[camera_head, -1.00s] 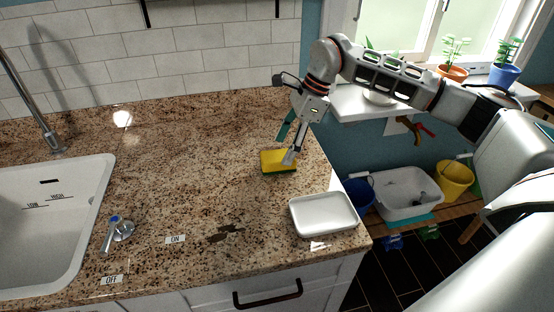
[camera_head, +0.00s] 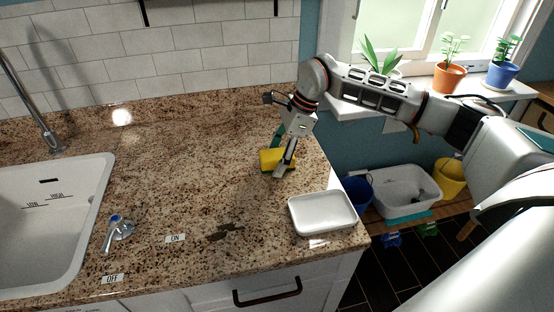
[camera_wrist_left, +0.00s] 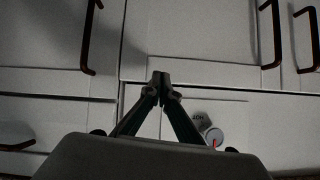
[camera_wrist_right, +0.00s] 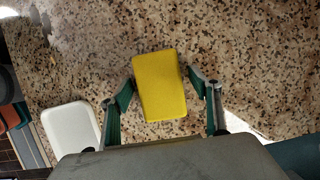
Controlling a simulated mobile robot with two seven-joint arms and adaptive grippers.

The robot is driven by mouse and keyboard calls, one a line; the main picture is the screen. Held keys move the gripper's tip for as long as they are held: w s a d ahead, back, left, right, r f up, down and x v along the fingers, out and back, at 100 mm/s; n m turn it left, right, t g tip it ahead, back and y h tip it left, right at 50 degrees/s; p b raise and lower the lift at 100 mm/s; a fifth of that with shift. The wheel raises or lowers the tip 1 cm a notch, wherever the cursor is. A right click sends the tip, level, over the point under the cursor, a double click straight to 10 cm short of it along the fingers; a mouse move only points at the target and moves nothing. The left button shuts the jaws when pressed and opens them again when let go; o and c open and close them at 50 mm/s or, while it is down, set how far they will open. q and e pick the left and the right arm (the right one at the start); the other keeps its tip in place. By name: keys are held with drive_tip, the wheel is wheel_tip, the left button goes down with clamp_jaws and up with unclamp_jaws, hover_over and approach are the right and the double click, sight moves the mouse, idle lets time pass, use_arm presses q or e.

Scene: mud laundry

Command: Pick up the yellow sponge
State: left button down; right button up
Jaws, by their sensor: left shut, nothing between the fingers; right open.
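The yellow sponge (camera_head: 271,158) lies on the granite counter (camera_head: 180,160), with a dark green underside showing at its edge. In the right wrist view the sponge (camera_wrist_right: 159,85) lies between the two fingertips of my right gripper (camera_wrist_right: 160,88), with a gap on both sides. My right gripper (camera_head: 278,160) is open and low over the sponge, and one finger hides part of it in the head view. Contact with the sponge cannot be told. My left gripper (camera_wrist_left: 161,77) is shut and empty in front of white cabinet fronts; it is not in the head view.
A white tray (camera_head: 322,213) stands at the counter's right edge, near the sponge, and shows in the right wrist view (camera_wrist_right: 72,134). A sink (camera_head: 100,170) and a blue-marked tap handle (camera_head: 117,230) are at left. Plants stand on the windowsill. The counter's middle is clear.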

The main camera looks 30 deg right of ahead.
sight(277, 154)
drive_tip(key=shift+f, duration=0.15)
drive_tip(key=c, duration=1)
drive_tip(key=shift+s, duration=0.1)
wheel_tip(277, 154, up, 21)
drive_tip(key=shift+f, duration=0.2)
drive_tip(key=shift+c, duration=0.3)
